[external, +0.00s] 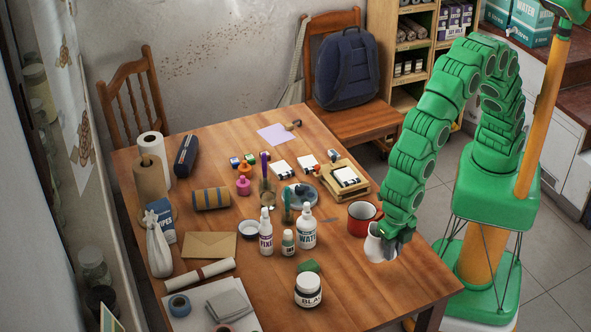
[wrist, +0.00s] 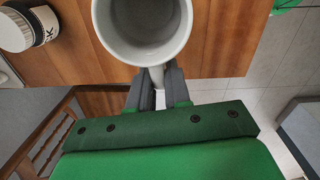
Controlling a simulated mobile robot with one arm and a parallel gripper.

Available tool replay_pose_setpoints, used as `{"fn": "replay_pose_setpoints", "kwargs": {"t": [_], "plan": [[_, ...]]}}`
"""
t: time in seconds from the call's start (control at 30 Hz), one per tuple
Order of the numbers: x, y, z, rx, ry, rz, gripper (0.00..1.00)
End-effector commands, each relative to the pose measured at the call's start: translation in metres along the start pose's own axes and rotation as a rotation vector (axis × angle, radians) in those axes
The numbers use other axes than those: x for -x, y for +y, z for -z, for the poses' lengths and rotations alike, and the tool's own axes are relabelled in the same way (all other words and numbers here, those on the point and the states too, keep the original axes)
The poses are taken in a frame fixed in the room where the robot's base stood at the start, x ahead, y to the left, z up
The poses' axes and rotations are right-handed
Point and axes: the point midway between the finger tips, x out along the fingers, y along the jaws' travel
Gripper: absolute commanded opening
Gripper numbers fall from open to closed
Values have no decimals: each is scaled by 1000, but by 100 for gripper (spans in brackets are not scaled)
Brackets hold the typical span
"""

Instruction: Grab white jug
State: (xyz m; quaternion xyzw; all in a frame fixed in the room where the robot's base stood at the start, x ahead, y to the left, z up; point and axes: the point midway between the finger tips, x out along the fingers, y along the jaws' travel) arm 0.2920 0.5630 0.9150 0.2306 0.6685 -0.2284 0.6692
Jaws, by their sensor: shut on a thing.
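The white jug (external: 376,248) stands near the right edge of the wooden table in the external view, partly hidden behind my gripper (external: 396,238). In the wrist view the jug (wrist: 143,47) is seen from above, with its round rim and empty-looking grey inside. My gripper (wrist: 158,84) is shut on the part of the jug that faces it, seemingly its handle, with one finger on each side. I cannot tell whether the jug's base touches the table.
A red mug (external: 362,220) stands close beside the jug. The table's right front corner is clear. A chair (external: 345,120) with a backpack stands behind.

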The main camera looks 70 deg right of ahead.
Motion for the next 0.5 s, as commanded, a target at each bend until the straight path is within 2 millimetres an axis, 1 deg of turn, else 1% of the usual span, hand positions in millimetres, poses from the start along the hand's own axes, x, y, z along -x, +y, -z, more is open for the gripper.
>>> {"fn": "replay_pose_setpoints", "kwargs": {"t": [0.03, 0.27, 0.5], "plan": [[5, -2, 0, 0, 1, -3, 0], [20, -15, -3, 0, 0, -2, 0], [28, -35, -6, 0, 0, 1, 0]]}}
